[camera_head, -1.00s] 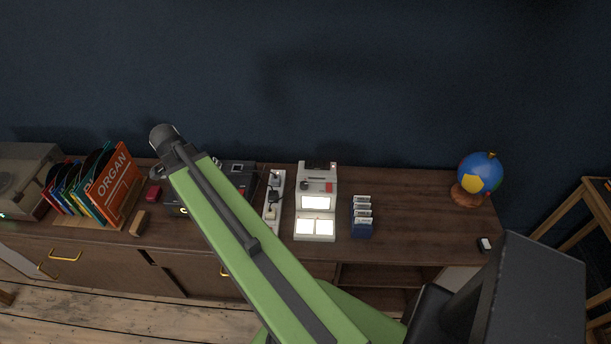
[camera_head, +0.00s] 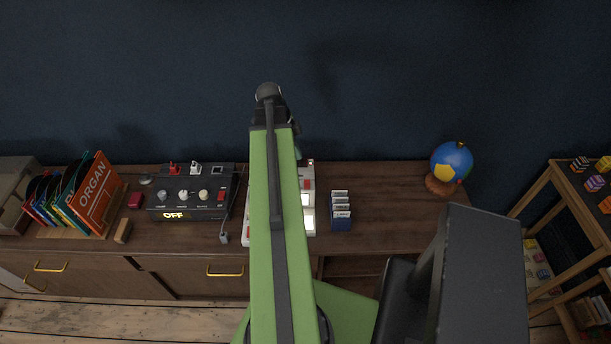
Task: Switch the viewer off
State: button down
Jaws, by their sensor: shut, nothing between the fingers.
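The viewer (camera_head: 308,212) is the pale box on the sideboard with lit white panels. My raised green arm covers its left part, and only its right strip shows. A red control (camera_head: 307,184) and a small reddish light (camera_head: 311,163) show on its upper part. My arm stands upright in front of it, its top joint above the sideboard against the wall. A small part of my arm shows beyond the joint, just above the viewer. My gripper's fingers are hidden behind the arm, so I cannot see whether they touch the viewer.
A black control box (camera_head: 185,194) reading OFF stands left of the viewer, with a power strip between, mostly hidden. A blue slide holder (camera_head: 341,219) stands close on the right, then a globe (camera_head: 451,167). Record sleeves (camera_head: 95,192) are far left. Wooden shelves (camera_head: 570,225) stand right.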

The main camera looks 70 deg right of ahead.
aim_at(308, 181)
jog(key=b+x, duration=0.9)
jog(key=w+b+x, duration=0.1)
jog(key=b+x, duration=0.3)
jog(key=shift+f, duration=0.5)
jog(key=shift+w+b, duration=0.1)
jog(key=shift+b, duration=0.2)
